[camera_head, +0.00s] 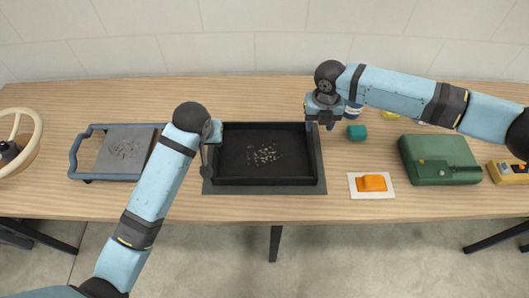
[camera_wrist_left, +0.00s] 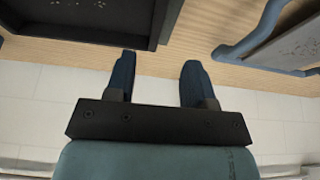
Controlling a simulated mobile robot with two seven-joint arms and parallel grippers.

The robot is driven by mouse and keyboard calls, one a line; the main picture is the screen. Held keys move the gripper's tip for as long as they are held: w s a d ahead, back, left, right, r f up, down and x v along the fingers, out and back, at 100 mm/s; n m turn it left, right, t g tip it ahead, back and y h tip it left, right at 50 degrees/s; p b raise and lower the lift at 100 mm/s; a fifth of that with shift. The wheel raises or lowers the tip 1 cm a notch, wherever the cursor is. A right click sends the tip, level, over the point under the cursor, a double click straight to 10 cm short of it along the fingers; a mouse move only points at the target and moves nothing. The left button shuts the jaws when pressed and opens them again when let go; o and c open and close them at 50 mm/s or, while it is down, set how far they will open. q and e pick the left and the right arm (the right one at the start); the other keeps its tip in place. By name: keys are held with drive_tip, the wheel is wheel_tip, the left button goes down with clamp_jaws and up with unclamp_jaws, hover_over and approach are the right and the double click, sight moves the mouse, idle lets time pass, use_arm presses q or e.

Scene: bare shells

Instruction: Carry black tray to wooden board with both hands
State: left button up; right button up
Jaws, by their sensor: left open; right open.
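The black tray (camera_head: 232,170), with pale speckles on its floor, lies flat on a dark grey mat (camera_head: 321,178) near the table's middle. My left gripper (camera_head: 207,165) is open at the tray's left side; in the left wrist view its fingers (camera_wrist_left: 158,78) are apart with nothing between them, and part of the black tray (camera_wrist_left: 90,22) shows at upper left. My right gripper (camera_head: 320,123) is open by the tray's upper right corner; I cannot tell if it touches. No separate wooden board stands out from the wood-grain table top (camera_head: 400,205).
Left on the table are a blue-handled frame with a grey panel (camera_head: 112,160) and a round cream-rimmed thing (camera_head: 35,140). Right are a teal block (camera_head: 357,132), an orange piece (camera_head: 372,183) on a white card, a green case (camera_head: 425,150) and a yellow device (camera_head: 508,170).

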sight(216, 148)
use_arm(q)
drive_tip(key=x, duration=1.3)
drive_tip(key=shift+f, duration=0.2)
use_arm(e)
wheel_tip(216, 148, down, 14)
drive_tip(key=shift+r, duration=0.25)
use_arm(q)
drive_tip(key=c, duration=0.9)
use_arm(e)
drive_tip(key=c, duration=0.9)
use_arm(q)
clamp_jaws()
use_arm(e)
clamp_jaws()
use_arm(q)
drive_tip(key=shift+r, duration=0.1)
use_arm(e)
drive_tip(key=shift+w+r, duration=0.1)
